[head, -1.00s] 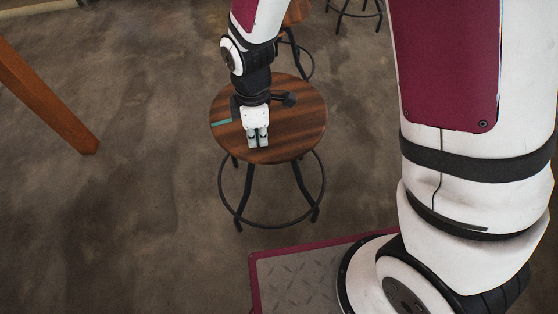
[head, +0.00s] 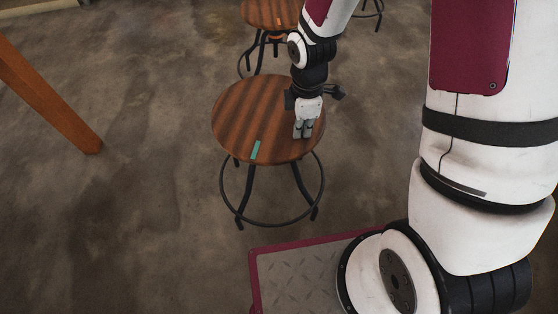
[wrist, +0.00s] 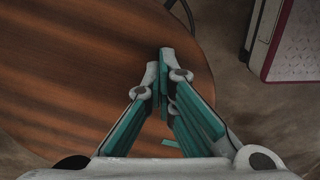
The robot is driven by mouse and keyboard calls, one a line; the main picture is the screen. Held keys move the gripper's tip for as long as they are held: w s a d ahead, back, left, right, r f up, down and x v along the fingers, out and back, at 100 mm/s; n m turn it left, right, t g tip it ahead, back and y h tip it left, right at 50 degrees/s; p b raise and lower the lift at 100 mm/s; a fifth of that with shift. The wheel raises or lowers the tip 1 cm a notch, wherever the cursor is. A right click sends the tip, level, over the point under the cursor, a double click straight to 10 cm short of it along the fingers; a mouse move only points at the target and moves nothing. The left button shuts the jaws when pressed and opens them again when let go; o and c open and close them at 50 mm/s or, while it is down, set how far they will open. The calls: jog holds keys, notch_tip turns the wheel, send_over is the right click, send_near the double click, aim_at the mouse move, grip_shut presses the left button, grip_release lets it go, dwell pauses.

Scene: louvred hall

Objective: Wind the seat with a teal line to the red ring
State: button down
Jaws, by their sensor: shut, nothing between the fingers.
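The round wooden seat (head: 245,105) of the near stool has dark stripes and stands on black legs. A short teal line (head: 256,150) lies on the seat near its front edge, left of my gripper in the head view. My gripper (head: 303,134) is shut and empty, pointing down at the right part of the seat. In the wrist view the fingertips (wrist: 163,62) are together over the seat (wrist: 60,70), near its rim. I cannot tell whether they touch the wood. I cannot make out a red ring in either view.
A second wooden stool (head: 268,12) stands just behind the near one. An orange-brown wooden beam (head: 45,105) slants in at the left. The brown floor (head: 120,220) is clear left of the near stool.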

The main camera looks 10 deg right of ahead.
jog(key=shift+w+d+p, duration=0.4)
jog(key=shift+w+d, duration=0.4)
jog(key=shift+d, duration=0.05)
jog(key=shift+w, duration=0.2)
notch_tip(320, 180, up, 8)
jog(key=p, duration=0.7)
